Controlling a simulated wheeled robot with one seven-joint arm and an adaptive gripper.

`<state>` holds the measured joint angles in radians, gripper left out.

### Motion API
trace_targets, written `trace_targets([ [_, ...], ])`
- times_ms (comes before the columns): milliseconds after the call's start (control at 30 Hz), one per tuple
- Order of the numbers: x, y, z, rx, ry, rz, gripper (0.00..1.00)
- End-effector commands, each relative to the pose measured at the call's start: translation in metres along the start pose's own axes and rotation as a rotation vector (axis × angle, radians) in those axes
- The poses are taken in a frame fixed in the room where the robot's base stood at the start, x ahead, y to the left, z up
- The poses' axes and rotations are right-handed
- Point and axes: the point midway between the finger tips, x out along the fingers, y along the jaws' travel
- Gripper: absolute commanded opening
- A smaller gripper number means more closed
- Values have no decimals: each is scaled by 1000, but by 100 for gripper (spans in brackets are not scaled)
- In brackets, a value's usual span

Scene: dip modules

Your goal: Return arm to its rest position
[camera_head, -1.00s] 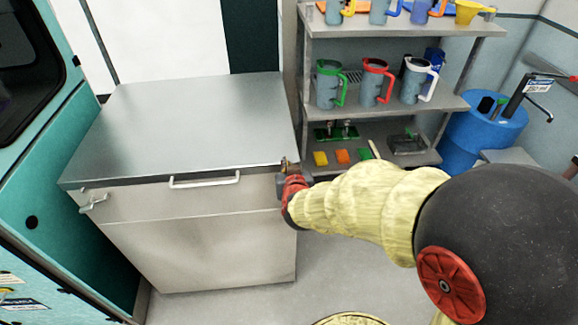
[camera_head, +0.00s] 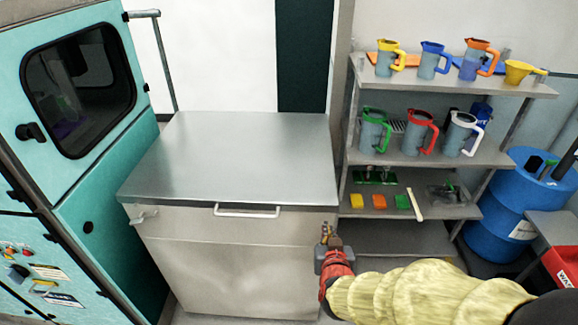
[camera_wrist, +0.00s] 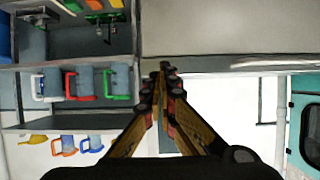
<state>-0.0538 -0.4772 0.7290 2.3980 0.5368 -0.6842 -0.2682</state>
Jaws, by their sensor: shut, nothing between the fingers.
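My gripper (camera_head: 328,236) shows in the head view at the end of my arm, in front of the right front corner of the steel chest. In the wrist view my gripper (camera_wrist: 164,70) points up the picture, its two fingers meeting at the tips. It is shut with nothing between the fingers. My arm, in a yellowish cover, reaches in from the lower right of the head view. The steel chest (camera_head: 235,160) has a closed flat lid with a white handle (camera_head: 246,212) on its front.
A shelf unit (camera_head: 440,158) right of the chest holds several jugs, a yellow funnel (camera_head: 518,71) and small coloured blocks. A blue barrel (camera_head: 500,215) stands right of it. A teal machine (camera_head: 60,190) with a dark window fills the left. Open floor is barely visible.

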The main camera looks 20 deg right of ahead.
Motion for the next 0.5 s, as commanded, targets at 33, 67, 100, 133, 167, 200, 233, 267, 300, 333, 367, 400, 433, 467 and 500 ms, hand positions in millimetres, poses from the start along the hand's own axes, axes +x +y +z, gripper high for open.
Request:
trace_targets([
  [33, 0, 0, 0, 0, 0, 0, 0],
  [67, 0, 0, 0, 1, 0, 0, 0],
  [100, 0, 0, 1, 6, -3, -1, 0],
  [133, 0, -1, 3, 10, -12, -3, 0],
  [167, 0, -2, 7, 15, -26, -7, 0],
  [200, 0, -5, 15, 21, -56, -17, 0],
  [233, -1, -8, 23, 24, -85, -27, 0],
  [267, -2, -11, 33, 25, -122, -41, 0],
  [300, -5, -17, 49, 25, -181, -62, 0],
  [333, -9, -22, 60, 24, -229, -81, 0],
  [367, -13, -27, 71, 22, -278, -101, 0],
  [400, -21, -35, 81, 18, -341, -130, 0],
  [433, -27, -41, 86, 13, -385, -151, 0],
  [467, -35, -46, 91, 8, -427, -171, 0],
  [500, -45, -51, 94, 0, -479, -196, 0],
])
